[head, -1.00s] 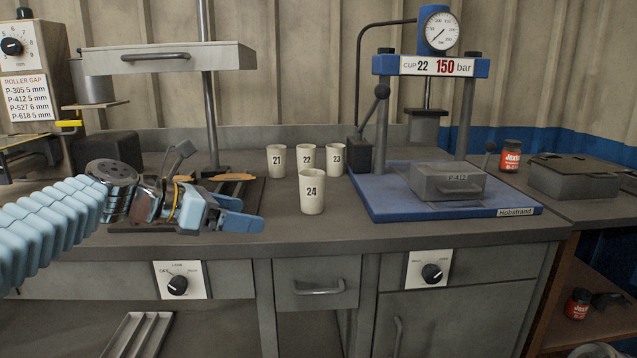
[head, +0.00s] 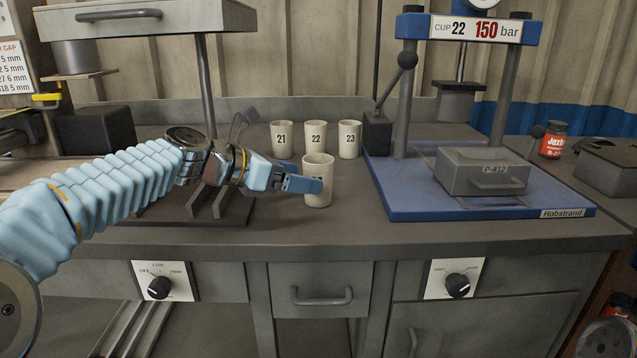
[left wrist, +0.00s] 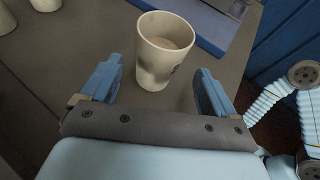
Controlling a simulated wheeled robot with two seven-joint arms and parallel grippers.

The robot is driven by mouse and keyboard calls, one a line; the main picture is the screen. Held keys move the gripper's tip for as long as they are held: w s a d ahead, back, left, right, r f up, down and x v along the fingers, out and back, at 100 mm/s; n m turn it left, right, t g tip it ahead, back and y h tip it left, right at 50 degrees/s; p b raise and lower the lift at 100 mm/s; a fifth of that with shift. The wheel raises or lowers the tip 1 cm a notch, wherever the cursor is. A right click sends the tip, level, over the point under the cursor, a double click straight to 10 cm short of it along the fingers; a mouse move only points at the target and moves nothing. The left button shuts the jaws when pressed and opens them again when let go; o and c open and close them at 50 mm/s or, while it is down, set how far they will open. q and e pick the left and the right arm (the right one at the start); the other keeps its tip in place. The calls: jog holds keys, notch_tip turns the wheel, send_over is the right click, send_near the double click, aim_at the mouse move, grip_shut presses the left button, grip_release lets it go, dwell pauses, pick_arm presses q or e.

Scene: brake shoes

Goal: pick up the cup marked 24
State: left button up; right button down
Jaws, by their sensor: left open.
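The cup marked 24 (head: 319,184) is cream-coloured and stands upright on the grey bench, in front of the row of other cups. Its number is mostly hidden behind a finger in the head view. My left gripper (head: 303,181) is open, with its fingers reaching the cup's left side. In the left wrist view the cup (left wrist: 164,52) stands just ahead of the open fingers (left wrist: 158,88), roughly centred, and its hollow inside shows. I cannot tell whether a finger touches it. My right gripper is not in view.
Cups marked 21 (head: 281,139), 22 (head: 315,137) and 23 (head: 349,140) stand behind. A blue press (head: 480,203) with a grey block (head: 484,172) is at the right. Bench front is clear.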

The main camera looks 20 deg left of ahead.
pick_arm(q)
jog(key=x, duration=0.5)
jog(key=shift+w+f, duration=0.15)
jog(key=shift+f, duration=0.2)
jog(key=c, duration=1.2)
jog(key=shift+o, duration=0.2)
jog(key=shift+r, duration=0.1)
